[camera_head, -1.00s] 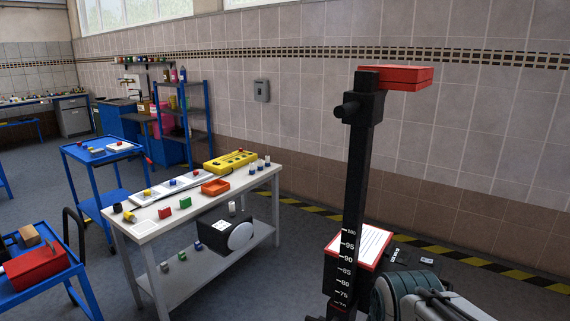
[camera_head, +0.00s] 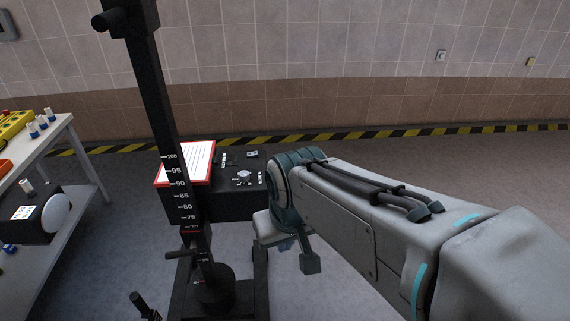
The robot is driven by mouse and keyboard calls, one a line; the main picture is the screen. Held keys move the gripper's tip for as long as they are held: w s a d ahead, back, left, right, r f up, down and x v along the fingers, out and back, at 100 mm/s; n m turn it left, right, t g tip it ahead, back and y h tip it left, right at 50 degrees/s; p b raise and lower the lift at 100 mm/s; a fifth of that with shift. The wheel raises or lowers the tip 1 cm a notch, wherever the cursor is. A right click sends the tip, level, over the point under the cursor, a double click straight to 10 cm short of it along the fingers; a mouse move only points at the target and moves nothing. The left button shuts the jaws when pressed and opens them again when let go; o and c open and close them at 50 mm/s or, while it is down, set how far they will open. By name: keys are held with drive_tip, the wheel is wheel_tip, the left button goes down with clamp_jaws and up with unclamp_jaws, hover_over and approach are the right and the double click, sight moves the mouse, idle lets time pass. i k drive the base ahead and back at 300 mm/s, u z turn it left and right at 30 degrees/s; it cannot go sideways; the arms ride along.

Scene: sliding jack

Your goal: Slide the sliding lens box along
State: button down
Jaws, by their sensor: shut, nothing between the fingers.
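The sliding lens box is most likely the black box (camera_head: 232,207) behind the black upright column (camera_head: 172,120). A red-edged white sheet lies on its top, beside small knobs and dials. The column carries a white scale from 100 down past 75, with a red mark below 75. The column hides part of the box. My grey arm reaches in from the lower right to a teal joint near the box's right end. My gripper (camera_head: 283,240) shows only in part below that joint, near the box's lower right; its fingertips are not clear. Nothing is seen in it.
The column stands on a dark wheeled base (camera_head: 212,290) with a small lever. A white workbench (camera_head: 60,132) with parts and another black lens unit (camera_head: 38,218) is at the left. Yellow-black tape (camera_head: 400,132) runs along the tiled wall. The floor at the back right is clear.

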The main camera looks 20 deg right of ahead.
sight(226, 198)
drive_tip(key=z, duration=1.9)
drive_tip(key=i, duration=1.1)
drive_tip(key=u, duration=2.25)
drive_tip(key=k, duration=0.55)
drive_tip(key=z, duration=0.6)
drive_tip(key=i, duration=0.8)
drive_tip(key=u, duration=0.15)
